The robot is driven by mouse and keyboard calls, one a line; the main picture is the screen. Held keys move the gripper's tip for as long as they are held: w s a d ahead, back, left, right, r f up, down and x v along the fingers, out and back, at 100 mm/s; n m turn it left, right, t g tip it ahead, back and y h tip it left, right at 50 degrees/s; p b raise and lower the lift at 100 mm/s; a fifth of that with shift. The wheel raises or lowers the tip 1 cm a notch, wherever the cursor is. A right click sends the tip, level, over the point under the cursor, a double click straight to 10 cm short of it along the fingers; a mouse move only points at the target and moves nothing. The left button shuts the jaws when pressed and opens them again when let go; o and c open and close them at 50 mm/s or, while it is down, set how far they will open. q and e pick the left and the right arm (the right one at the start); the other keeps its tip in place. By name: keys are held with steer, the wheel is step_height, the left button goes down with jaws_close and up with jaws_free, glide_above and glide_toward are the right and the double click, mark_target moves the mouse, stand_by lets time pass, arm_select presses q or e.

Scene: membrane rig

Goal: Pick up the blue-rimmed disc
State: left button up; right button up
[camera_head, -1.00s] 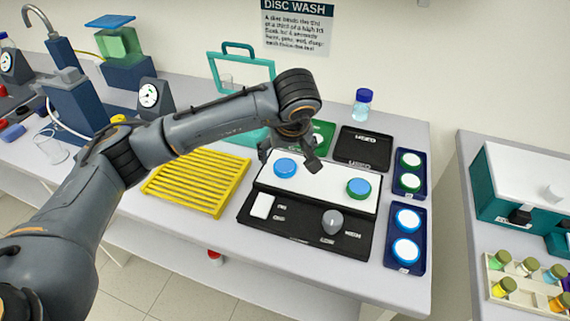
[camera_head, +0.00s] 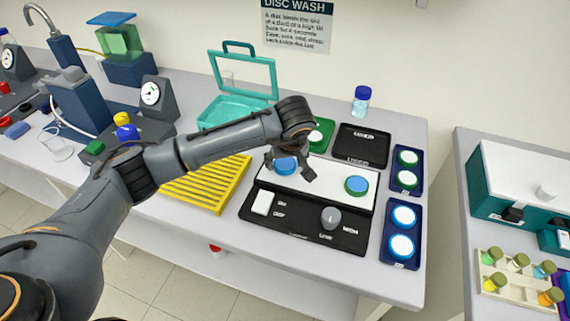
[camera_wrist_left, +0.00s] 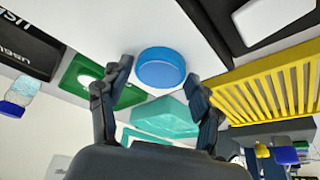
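The blue-rimmed disc (camera_head: 285,166) has a blue face and lies on the left part of the white plate (camera_head: 322,184) of the black wash rig. It also shows in the left wrist view (camera_wrist_left: 160,70). My left gripper (camera_head: 289,169) is open above this disc. In the wrist view its fingers (camera_wrist_left: 159,76) stand apart on either side of the disc, with no contact visible. A green-rimmed disc (camera_head: 357,185) with a blue face lies on the right part of the plate. My right gripper is not in view.
A yellow rack (camera_head: 205,190) stands left of the rig. Two dark blue trays (camera_head: 385,247) with white-faced discs stand to the right. A black "USED" tray (camera_head: 362,146), a green tray (camera_head: 325,128) and an open teal case (camera_head: 235,108) are behind.

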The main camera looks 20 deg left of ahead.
arm_select(q)
steer(key=c, duration=0.5)
steer(key=shift+r, duration=0.15)
